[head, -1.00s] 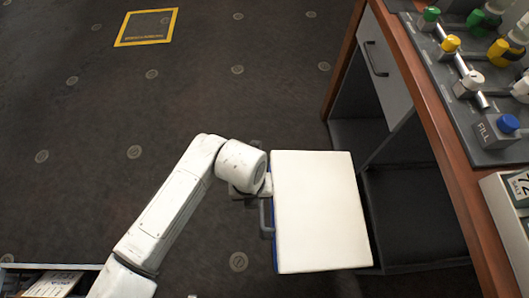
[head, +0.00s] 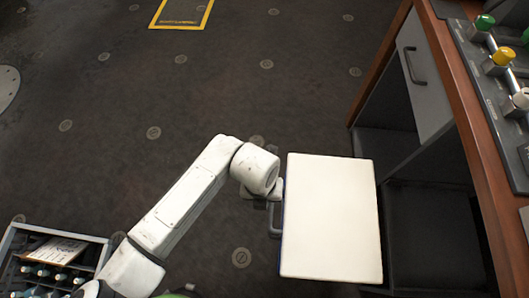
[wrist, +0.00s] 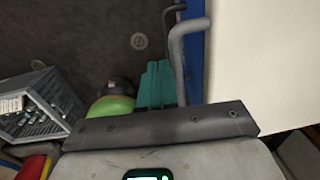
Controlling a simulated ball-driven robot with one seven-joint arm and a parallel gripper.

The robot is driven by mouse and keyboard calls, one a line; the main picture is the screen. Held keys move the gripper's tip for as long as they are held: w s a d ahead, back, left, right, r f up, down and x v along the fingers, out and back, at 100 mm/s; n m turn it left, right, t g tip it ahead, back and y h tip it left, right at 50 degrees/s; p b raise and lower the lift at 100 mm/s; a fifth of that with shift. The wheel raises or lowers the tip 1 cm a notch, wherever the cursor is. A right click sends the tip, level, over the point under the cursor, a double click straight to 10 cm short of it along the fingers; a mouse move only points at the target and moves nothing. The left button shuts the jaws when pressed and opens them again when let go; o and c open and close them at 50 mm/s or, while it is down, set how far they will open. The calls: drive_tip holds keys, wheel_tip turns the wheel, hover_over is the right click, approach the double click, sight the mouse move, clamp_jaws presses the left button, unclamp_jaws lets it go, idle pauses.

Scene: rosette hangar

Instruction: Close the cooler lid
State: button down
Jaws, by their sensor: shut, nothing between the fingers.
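The cooler shows in the head view as a white lid (head: 330,215) seen from above, flat-looking, with a thin strip of blue body at its left edge. I cannot tell whether the lid is fully down. A grey handle (head: 275,222) sticks out on its left side. In the wrist view the white lid (wrist: 262,50) fills the right, beside the blue side (wrist: 195,60) and the grey bent handle (wrist: 178,60). My gripper (wrist: 156,68) has teal fingers, shut and empty, just left of the handle. In the head view my wrist hides the fingers at the cooler's left edge.
A wood-edged counter (head: 470,130) with a drawer and open dark bays stands right of the cooler. Colored knobs (head: 503,56) sit on its top. A grey crate of bottles (head: 90,243) is at lower left.

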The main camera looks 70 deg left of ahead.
wheel_tip(320, 180, up, 11)
drive_tip(key=p, duration=0.1)
drive_tip(key=shift+s+a+p, duration=0.15)
drive_tip(key=shift+s+p, duration=0.2)
drive_tip(key=shift+f, duration=0.1)
